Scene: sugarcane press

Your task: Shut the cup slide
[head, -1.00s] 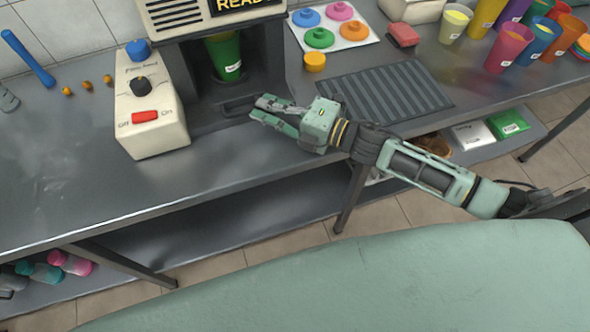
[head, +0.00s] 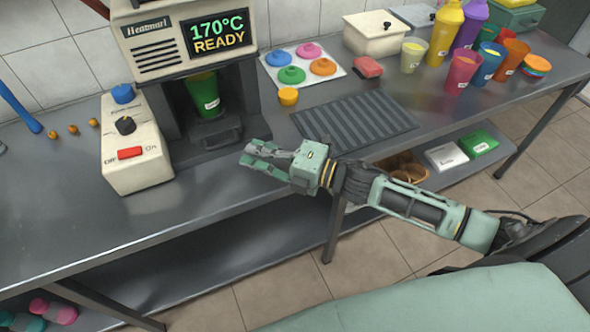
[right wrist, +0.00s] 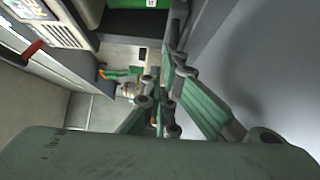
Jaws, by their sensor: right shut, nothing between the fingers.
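The press (head: 160,62) stands at the back of the counter, its display reading 170°C READY. A green cup (head: 204,100) stands upright in its dark bay, under the head. The dark cup slide (head: 216,131) with its handle is below the cup, at the front of the bay; I cannot tell whether it is fully in. My right gripper (head: 246,156) is shut and empty, just in front and to the right of the slide, apparently apart from the handle. In the right wrist view its fingers (right wrist: 163,75) show with nothing between them. My left gripper is not in view.
A control box (head: 135,160) with a red switch stands left of the slide. A ribbed drip mat (head: 355,126) and a tray of coloured lids (head: 305,64) lie to the right. Several cups stand at the back right. The counter's front edge runs below my right gripper.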

